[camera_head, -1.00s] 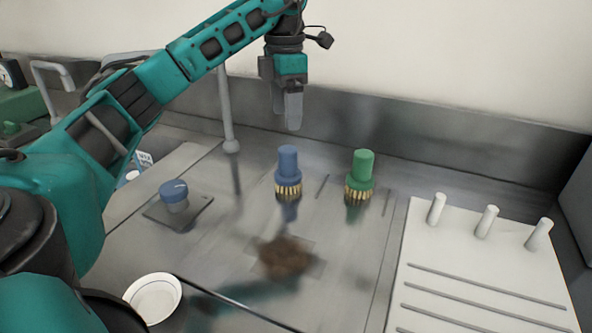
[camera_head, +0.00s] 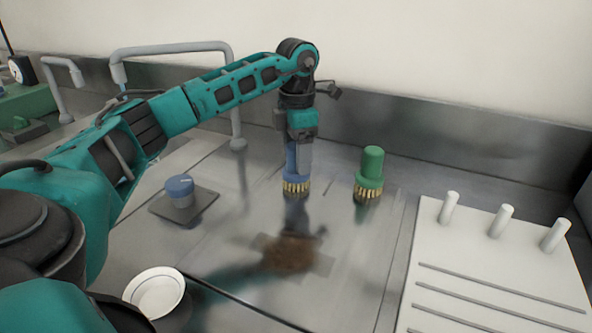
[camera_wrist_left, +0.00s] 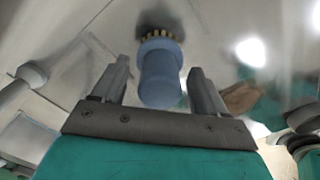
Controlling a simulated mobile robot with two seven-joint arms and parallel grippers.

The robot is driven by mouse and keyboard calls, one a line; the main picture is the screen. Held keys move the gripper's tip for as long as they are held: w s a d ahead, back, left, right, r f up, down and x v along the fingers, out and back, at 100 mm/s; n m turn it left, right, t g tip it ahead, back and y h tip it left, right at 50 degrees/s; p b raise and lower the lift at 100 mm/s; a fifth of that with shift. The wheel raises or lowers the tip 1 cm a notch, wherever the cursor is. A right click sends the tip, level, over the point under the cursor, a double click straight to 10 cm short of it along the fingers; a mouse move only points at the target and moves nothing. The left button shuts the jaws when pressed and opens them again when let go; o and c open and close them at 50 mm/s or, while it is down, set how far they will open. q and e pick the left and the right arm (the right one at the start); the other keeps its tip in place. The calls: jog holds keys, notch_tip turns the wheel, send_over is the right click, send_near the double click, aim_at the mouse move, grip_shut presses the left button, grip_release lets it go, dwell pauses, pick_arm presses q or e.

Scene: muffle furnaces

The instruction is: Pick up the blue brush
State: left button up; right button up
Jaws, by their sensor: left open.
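The blue brush (camera_head: 291,183) stands upright on the steel bench, bristles down. Its handle is partly hidden behind my left gripper (camera_head: 303,172) in the head view. In the left wrist view the blue brush (camera_wrist_left: 160,75) shows between the two fingers of my left gripper (camera_wrist_left: 158,80), with a gap on each side. The left gripper is open and points down at the handle. My right gripper is not in view.
A green brush (camera_head: 370,172) stands to the right. A brown stain (camera_head: 290,254) lies in front. A blue-lidded jar (camera_head: 180,191) and a white dish (camera_head: 157,292) are at left. A white rack with pegs (camera_head: 490,262) fills the right.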

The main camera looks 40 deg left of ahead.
pick_arm(q)
jog(key=c, duration=1.2)
notch_tip(320, 180, up, 10)
jog(key=shift+r+p, duration=0.1)
jog(key=shift+p, duration=0.8)
jog(key=o, duration=0.6)
jog(key=c, duration=0.4)
